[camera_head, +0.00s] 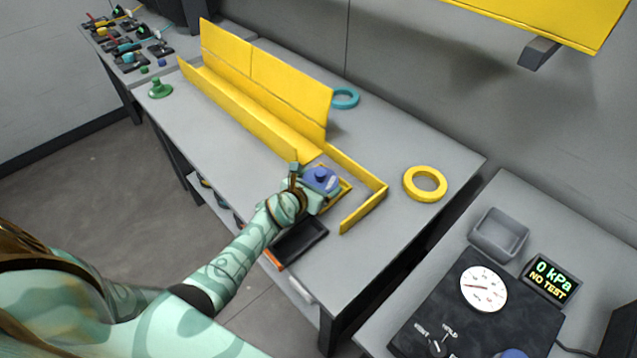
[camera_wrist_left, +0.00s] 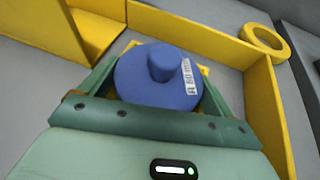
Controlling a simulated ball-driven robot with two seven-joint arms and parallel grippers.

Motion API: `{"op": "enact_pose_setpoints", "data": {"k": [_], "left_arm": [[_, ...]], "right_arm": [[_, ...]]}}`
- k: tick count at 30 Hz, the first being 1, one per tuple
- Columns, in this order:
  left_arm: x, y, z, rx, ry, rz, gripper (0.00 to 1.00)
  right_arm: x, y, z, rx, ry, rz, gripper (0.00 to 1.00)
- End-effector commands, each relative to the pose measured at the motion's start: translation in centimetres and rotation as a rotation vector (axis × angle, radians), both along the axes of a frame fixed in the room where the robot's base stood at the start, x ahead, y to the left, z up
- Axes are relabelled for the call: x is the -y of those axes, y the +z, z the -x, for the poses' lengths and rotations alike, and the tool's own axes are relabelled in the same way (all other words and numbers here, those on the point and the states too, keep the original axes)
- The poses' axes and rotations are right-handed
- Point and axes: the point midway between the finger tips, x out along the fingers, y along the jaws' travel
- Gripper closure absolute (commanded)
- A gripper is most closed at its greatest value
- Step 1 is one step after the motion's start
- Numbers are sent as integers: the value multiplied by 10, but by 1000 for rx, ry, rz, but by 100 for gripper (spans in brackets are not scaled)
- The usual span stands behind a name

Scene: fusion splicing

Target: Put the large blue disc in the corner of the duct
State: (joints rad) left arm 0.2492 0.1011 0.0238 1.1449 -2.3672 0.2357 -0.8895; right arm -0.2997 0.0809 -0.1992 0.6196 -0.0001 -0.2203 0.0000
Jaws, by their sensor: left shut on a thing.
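The large blue disc (camera_head: 321,179) has a raised knob and a white label. In the left wrist view the disc (camera_wrist_left: 158,82) sits between the fingers of my left gripper (camera_wrist_left: 160,75), which is shut on it. My left gripper (camera_head: 318,186) is at the corner end of the yellow duct (camera_head: 362,167). In the left wrist view the duct's corner walls (camera_wrist_left: 235,52) stand beyond and to the right of the disc. The gripper hides the disc's underside, so I cannot tell whether it touches the duct floor. My right gripper is not in view.
A yellow ring (camera_head: 425,183) lies right of the duct corner, and a teal ring (camera_head: 345,98) lies behind the tall yellow panel (camera_head: 290,85). A black tray (camera_head: 299,240) is near the front edge. A green knobbed piece (camera_head: 159,88) stands at the far left. A gauge box (camera_head: 466,300) is on the right table.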

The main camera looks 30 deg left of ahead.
Motion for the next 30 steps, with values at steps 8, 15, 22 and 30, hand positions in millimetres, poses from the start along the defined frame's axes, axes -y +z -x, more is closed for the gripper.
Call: {"op": "enact_pose_setpoints", "data": {"k": [8, 15, 22, 30], "left_arm": [[1, -1, 0, -1, -1, 0, 0], [-1, 16, 22, 0, -1, 0, 0], [-6, 38, 73, 1, 0, 0, 0], [-9, 49, 108, 0, 1, -1, 0]], "right_arm": [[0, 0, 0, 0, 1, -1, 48], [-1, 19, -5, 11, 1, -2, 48], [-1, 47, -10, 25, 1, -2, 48], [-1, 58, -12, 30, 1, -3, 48]]}}
